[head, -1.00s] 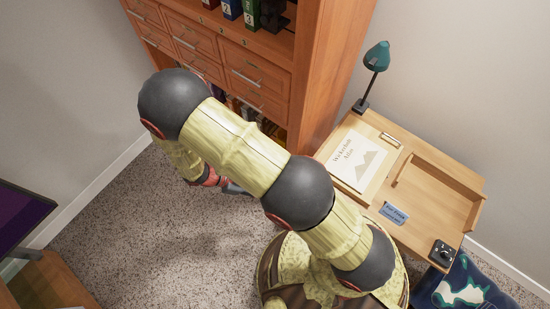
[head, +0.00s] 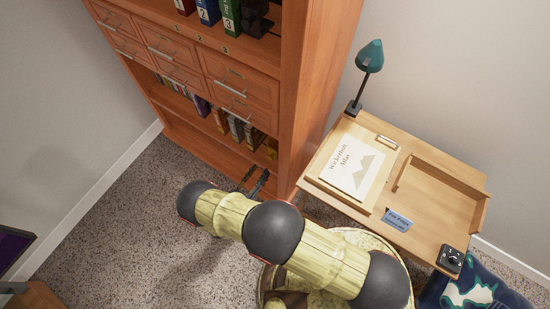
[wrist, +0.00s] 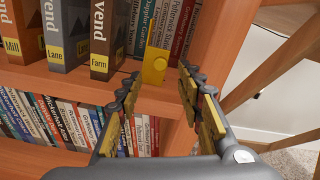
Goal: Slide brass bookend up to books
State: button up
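The brass bookend (wrist: 154,67) is a yellow upright block on a wooden shelf in the wrist view. It shows as a small yellow patch in the head view (head: 271,148). Large books (wrist: 68,35) labelled Lane, Farm and Mill stand to its left, with a gap between Farm and the bookend. In the head view the books (head: 236,126) stand on the shelf below the drawers. My gripper (wrist: 160,77) is open, its fingers spread either side of the bookend's lower part in the picture. I see no contact. In the head view my gripper (head: 256,182) is low before the bookcase.
Thinner books (wrist: 181,28) stand behind the bookend, and a lower shelf holds more books (wrist: 45,120). The bookcase's side panel (wrist: 222,45) rises to the right. A desk (head: 425,245) with an atlas and lamp (head: 369,58) stands right of the bookcase. Open carpet (head: 120,230) lies left.

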aim_at(270, 159)
jog(key=b+x, duration=0.2)
jog(key=x, duration=0.5)
jog(key=shift+w+d, duration=0.2)
grip_shut()
dwell(0.4)
dwell(0.4)
